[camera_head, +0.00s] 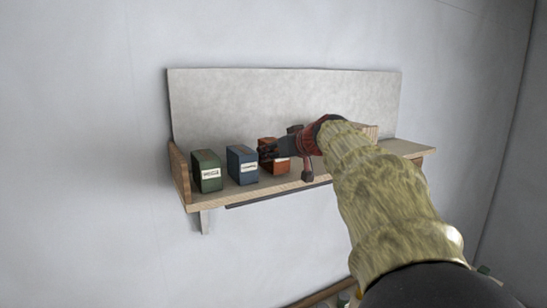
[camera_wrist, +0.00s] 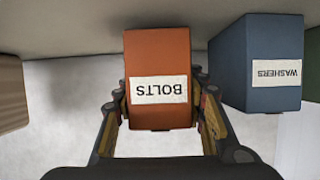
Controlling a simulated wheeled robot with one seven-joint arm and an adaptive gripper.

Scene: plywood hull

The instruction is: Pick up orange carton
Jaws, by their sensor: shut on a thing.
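The orange carton (camera_head: 281,165) stands on the wall shelf, to the right of the blue carton, partly covered by my gripper in the head view. In the wrist view the orange carton (camera_wrist: 158,62) sits in the middle with its white BOLTS label upside down. My gripper (camera_head: 268,150) reaches it from the right in the head view. In the wrist view the fingers of my gripper (camera_wrist: 159,105) lie along both sides of the orange carton and are shut on it. The carton's base looks to be at the shelf; any gap is too small to tell.
A blue carton (camera_head: 243,165) labelled WASHERS in the wrist view (camera_wrist: 262,45) stands close beside the orange one. A green carton (camera_head: 207,171) stands at the shelf's left end, by a wooden end panel (camera_head: 180,173). The shelf (camera_head: 228,196) has a pale back board (camera_head: 240,105) behind it.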

